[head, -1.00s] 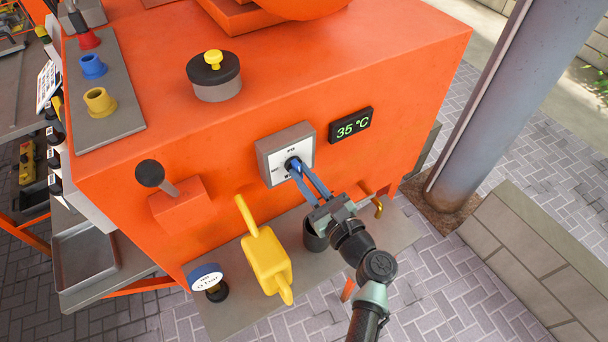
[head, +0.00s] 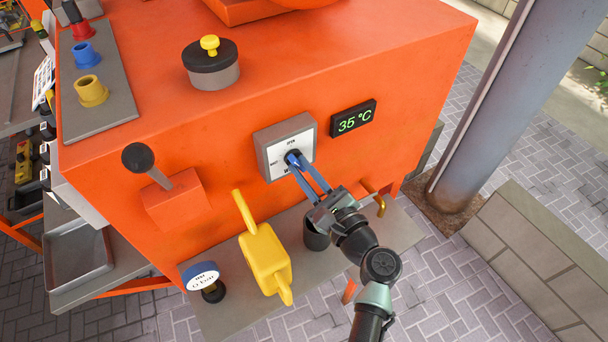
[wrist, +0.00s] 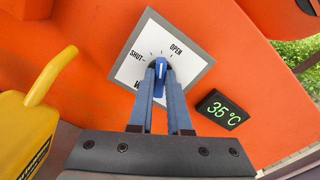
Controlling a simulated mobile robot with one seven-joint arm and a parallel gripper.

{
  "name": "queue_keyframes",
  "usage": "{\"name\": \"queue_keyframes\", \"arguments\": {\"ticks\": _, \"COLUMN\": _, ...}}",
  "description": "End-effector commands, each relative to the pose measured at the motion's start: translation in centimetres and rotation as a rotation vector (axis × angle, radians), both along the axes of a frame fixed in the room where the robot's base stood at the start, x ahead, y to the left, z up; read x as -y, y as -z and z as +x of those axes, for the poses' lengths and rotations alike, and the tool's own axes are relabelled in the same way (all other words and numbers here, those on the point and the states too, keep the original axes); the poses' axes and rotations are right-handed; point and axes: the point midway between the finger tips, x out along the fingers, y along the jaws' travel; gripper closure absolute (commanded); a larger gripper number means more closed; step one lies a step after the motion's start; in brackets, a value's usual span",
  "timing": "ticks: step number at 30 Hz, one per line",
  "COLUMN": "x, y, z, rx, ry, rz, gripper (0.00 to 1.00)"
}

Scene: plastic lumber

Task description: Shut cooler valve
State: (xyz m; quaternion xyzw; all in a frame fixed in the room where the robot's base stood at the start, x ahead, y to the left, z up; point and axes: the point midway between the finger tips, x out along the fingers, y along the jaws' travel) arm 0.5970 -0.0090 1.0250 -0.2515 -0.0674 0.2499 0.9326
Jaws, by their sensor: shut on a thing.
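The cooler valve is a grey box (head: 268,137) with a white dial plate on the orange machine's front. In the wrist view the dial plate (wrist: 196,62) is marked SHUT at the left and OPEN at the upper right. A small blue knob (wrist: 160,68) with a white pointer line sits at the dial's middle. The pointer stands between the SHUT and OPEN marks. My gripper (head: 292,158) has its blue fingers shut on the knob, one on each side; it also shows in the wrist view (wrist: 161,75). The fingers partly hide the dial's lower lettering.
A 35 °C display (head: 354,119) is right of the dial. A black-knobbed lever (head: 150,170) is at left. A grey post (head: 490,100) and low wall (head: 545,255) stand at right.

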Motion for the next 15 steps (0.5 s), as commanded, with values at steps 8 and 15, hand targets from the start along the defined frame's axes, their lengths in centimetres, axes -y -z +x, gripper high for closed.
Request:
{"name": "queue_keyframes", "arguments": {"ticks": 8, "x": -0.08, "y": 0.66, "z": -0.09, "rx": 0.133, "ry": 0.0, "rz": -0.23, "gripper": 1.0}}
{"name": "queue_keyframes", "arguments": {"ticks": 15, "x": -0.11, "y": 0.8, "z": -0.12, "rx": 0.246, "ry": 0.001, "rz": -0.427, "gripper": 1.0}}
